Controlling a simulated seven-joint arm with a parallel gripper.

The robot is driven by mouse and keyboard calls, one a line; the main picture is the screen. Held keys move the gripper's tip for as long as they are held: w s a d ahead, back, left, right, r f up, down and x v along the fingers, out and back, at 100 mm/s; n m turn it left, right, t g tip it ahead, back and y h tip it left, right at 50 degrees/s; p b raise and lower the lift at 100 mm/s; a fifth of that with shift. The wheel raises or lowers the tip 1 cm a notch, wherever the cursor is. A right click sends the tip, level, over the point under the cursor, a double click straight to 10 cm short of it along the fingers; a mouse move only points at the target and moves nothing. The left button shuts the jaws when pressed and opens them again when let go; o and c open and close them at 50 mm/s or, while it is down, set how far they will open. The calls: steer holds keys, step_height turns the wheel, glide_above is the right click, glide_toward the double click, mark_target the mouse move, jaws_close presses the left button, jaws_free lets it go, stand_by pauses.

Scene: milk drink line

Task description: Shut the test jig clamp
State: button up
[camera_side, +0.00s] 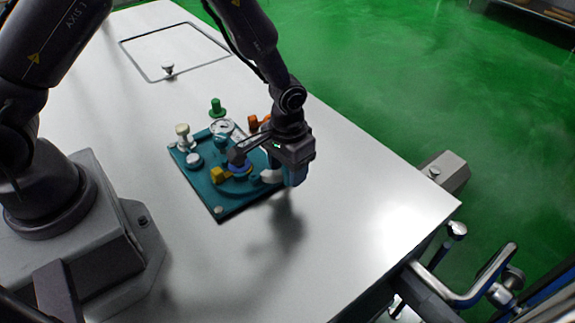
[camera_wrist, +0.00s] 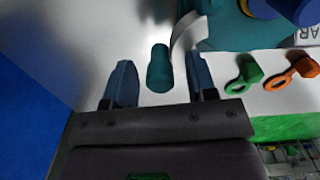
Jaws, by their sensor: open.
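The test jig is a teal plate (camera_side: 232,204) on the white table. In the wrist view its teal body (camera_wrist: 228,28) shows at the top right. A pale curved strip (camera_wrist: 188,33) runs from the jig to a teal cylindrical grip (camera_wrist: 160,70), which looks like the clamp handle. In the side view the pale strip (camera_side: 270,177) shows beside my fingers. My gripper (camera_wrist: 161,82) is open, its blue fingers on either side of the grip with gaps visible. It also shows low over the jig's right edge in the side view (camera_side: 292,178). The side view mostly hides the grip.
A yellow part (camera_side: 219,175), pale knobs (camera_side: 183,131), a gauge (camera_side: 222,127), a green part (camera_side: 217,107) and an orange part (camera_side: 254,122) crowd the jig area. A knobbed panel (camera_side: 190,45) lies behind. The table's front is clear; its right edge is near.

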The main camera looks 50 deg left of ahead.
steer(key=shift+c, duration=0.5)
jaws_close()
